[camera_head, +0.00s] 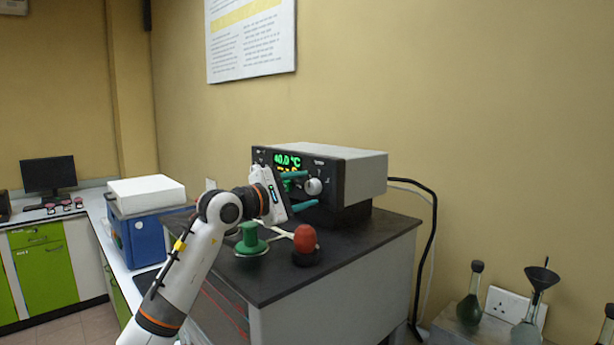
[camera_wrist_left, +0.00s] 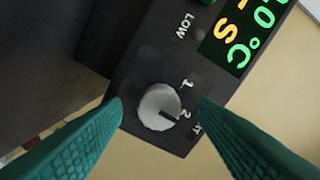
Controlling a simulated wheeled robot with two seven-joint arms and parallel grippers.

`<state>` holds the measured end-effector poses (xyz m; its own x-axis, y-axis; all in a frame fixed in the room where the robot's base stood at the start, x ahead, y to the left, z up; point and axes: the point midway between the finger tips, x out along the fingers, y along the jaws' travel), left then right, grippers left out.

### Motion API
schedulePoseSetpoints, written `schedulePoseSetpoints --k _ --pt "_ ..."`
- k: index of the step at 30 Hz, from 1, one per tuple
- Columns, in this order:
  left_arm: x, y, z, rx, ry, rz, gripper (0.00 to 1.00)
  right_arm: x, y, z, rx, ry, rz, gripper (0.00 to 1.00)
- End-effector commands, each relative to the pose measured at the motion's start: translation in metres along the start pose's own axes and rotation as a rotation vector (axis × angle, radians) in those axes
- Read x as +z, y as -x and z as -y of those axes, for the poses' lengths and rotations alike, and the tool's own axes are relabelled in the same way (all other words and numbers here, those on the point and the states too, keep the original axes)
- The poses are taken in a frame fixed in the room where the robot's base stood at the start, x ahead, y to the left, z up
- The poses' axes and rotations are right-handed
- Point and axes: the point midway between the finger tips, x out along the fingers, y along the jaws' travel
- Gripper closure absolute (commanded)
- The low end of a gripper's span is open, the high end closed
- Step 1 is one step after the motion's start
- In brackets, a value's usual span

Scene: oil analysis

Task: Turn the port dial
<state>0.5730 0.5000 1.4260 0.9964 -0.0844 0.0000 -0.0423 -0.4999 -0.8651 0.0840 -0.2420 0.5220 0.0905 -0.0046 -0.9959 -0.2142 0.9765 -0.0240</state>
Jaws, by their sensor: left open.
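The port dial (camera_wrist_left: 158,107) is a round light-grey knob on the dark front panel, with a dark pointer mark toward its right side, near the printed "2". A white knob (camera_head: 313,186) also shows on the instrument's front (camera_head: 333,180) in the head view. My left gripper (camera_head: 304,190) is open in front of the panel, its teal fingers pointing at it. In the left wrist view the fingers (camera_wrist_left: 160,110) are on either side of the dial, apparently apart from it. Part of the panel is hidden behind my gripper. My right gripper is not in view.
The instrument stands on a black-topped bench (camera_head: 380,235). A green stand (camera_head: 251,240) and a red bulb (camera_head: 305,238) on a dark base are in front of it, below my left gripper. A blue box (camera_head: 145,240) with a white lid is at the left.

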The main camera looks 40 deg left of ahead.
Motion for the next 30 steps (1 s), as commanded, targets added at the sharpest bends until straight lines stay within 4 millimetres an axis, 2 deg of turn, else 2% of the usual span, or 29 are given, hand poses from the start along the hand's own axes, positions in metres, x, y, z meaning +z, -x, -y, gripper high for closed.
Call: schedulePoseSetpoints --k 1,6,14,23,30 --pt "-0.002 -0.006 0.003 0.0 0.002 -0.001 0.46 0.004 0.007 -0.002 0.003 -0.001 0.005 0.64" --pt "-0.001 -0.017 0.0 0.001 0.0 -0.001 0.46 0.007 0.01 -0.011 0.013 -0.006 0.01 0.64" --pt "0.0 -0.018 -0.001 0.001 -0.002 0.0 0.46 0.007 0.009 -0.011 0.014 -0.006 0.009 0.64" --pt "0.0 -0.018 -0.001 0.001 -0.002 0.0 0.91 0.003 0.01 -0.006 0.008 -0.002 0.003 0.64" --pt "0.0 -0.018 -0.002 0.001 0.019 0.0 0.91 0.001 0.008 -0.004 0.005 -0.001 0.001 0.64"
